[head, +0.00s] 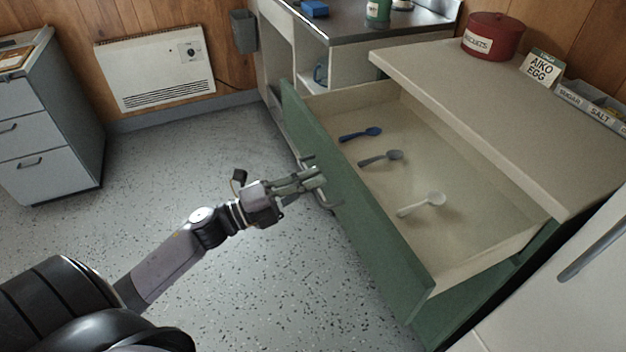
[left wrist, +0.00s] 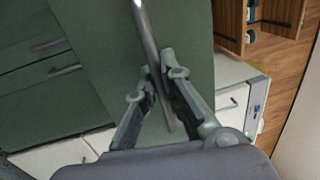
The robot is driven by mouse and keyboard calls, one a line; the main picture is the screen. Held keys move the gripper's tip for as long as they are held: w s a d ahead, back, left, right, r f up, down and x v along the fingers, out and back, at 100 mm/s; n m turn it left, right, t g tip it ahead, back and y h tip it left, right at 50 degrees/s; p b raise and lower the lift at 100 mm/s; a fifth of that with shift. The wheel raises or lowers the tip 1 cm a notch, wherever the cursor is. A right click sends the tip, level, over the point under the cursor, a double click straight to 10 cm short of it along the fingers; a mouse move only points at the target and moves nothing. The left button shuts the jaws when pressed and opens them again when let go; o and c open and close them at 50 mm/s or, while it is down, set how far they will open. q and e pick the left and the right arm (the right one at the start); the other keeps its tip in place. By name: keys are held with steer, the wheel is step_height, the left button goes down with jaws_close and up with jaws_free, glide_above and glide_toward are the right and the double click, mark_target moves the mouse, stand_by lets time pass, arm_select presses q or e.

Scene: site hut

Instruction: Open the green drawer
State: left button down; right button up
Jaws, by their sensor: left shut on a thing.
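The green drawer (head: 365,215) is pulled far out from its cabinet, and its pale inside shows in the head view. Three spoons lie in it: a blue one (head: 361,135), a grey one (head: 381,158) and a white one (head: 422,204). My left gripper (head: 318,180) is at the drawer's front, shut on the metal bar handle (head: 329,200). In the left wrist view the handle (left wrist: 150,45) runs between the two fingers, in front of the green drawer front (left wrist: 190,40). My right gripper is in neither view.
A white heater (head: 155,68) and grey drawer unit (head: 45,125) stand left. The speckled floor between is clear.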

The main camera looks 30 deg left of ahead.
arm_select(q)
steer(key=c, duration=1.7)
jaws_free()
steer(key=v, duration=1.2)
